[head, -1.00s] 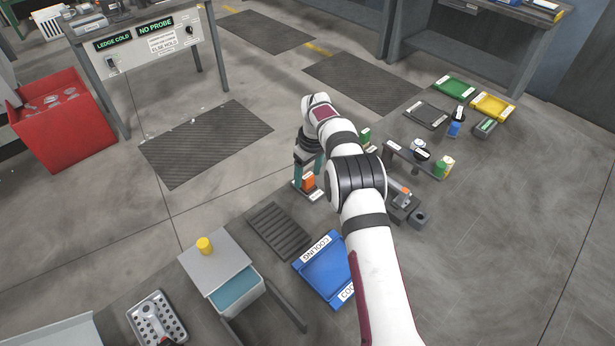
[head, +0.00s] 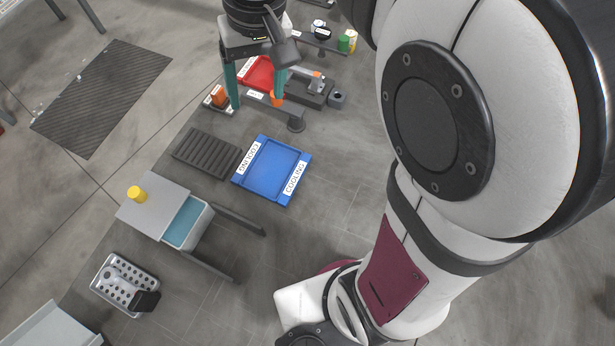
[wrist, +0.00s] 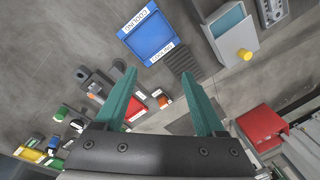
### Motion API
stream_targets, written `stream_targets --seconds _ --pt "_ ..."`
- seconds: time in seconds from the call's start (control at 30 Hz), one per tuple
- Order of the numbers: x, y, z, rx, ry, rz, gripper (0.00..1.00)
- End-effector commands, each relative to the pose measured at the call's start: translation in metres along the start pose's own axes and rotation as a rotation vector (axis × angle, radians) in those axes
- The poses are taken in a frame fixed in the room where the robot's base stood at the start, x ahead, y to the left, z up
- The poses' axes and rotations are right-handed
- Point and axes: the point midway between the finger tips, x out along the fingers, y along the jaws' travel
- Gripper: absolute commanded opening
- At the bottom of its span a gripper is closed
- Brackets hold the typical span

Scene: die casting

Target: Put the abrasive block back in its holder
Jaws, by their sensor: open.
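An orange block (head: 218,95), which looks like the abrasive block, stands in a small dark holder (head: 227,110) with a white label too small to read. The block also shows in the wrist view (wrist: 162,99), beyond the fingers. How fully it is seated I cannot tell. My gripper (head: 256,102) has its two teal fingers wide apart, with nothing held between them. In the head view its left finger overlaps the right side of the holder. In the wrist view my gripper (wrist: 158,74) is also open and empty.
A blue cooling tray (head: 285,197) and a dark ribbed rack (head: 205,152) lie nearer. A red tray (head: 257,72) and a grey stand (head: 296,123) with an orange-tipped part are close by the fingers. A grey box with a yellow knob (head: 137,194) stands lower left.

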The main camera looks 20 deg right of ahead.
Motion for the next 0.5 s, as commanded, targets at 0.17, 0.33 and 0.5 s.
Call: stream_targets --seconds 0.17,0.33,0.5 --pt "0.021 0.012 0.149 0.374 -0.027 -0.021 0.72" --pt "0.043 0.014 0.198 0.513 -0.044 -0.025 0.72" --pt "0.045 0.014 0.200 0.519 -0.047 -0.024 0.72"
